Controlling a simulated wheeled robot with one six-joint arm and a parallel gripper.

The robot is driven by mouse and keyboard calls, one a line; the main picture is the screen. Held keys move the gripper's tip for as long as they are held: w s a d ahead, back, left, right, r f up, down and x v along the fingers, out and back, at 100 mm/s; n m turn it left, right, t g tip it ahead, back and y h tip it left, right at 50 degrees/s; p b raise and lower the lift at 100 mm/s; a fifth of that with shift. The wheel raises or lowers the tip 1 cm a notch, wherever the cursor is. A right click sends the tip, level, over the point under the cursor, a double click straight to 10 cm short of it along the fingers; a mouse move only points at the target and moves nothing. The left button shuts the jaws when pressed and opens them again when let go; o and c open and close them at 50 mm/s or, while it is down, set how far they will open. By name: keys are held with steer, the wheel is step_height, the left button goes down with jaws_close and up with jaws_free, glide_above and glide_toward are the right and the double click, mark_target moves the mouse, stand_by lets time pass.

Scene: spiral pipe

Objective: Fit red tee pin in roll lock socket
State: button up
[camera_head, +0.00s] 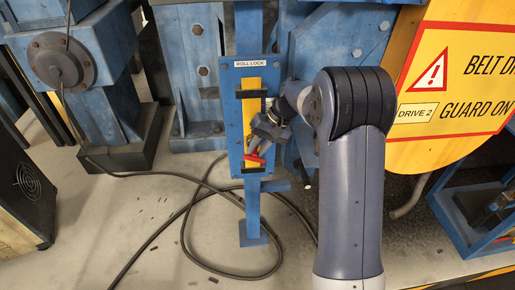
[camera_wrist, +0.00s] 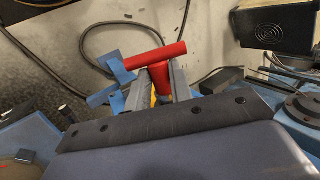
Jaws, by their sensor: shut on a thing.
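The red tee pin (camera_wrist: 153,56) is in my gripper (camera_wrist: 163,84). In the wrist view its red crossbar lies across beyond the fingertips, and its stem runs back between the two grey fingers. In the head view the red pin (camera_head: 255,157) shows small at the lower part of the roll lock panel, partly behind my gripper (camera_head: 258,148). The roll lock panel (camera_head: 238,150) is an upright blue board with a yellow strip and dark brackets, labelled ROLL LOCK at the top. I cannot make out the socket opening, nor whether the pin touches the panel.
A blue post and foot (camera_head: 251,228) stand below the panel. Black cable (camera_head: 190,207) loops over the floor. A yellow belt guard (camera_head: 445,80) is on the right, and a dark box with a fan (camera_head: 25,185) stands on the left. Blue plates (camera_wrist: 118,68) lie close to the pin's left end.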

steer(key=shift+r, duration=0.1)
jaws_close()
steer(key=shift+d+g+y+p, duration=0.2)
steer(key=shift+g+y+p, duration=0.2)
steer(key=shift+y+p, duration=0.25)
steer(key=shift+w, duration=0.15)
stand_by(0.6)
steer(key=shift+w, duration=0.3)
steer(key=shift+w, duration=0.25)
steer(key=o, duration=1)
jaws_free()
steer(key=shift+c, duration=0.2)
steer(key=b+v, duration=0.1)
steer(key=v, duration=1)
steer(key=shift+b, duration=0.35)
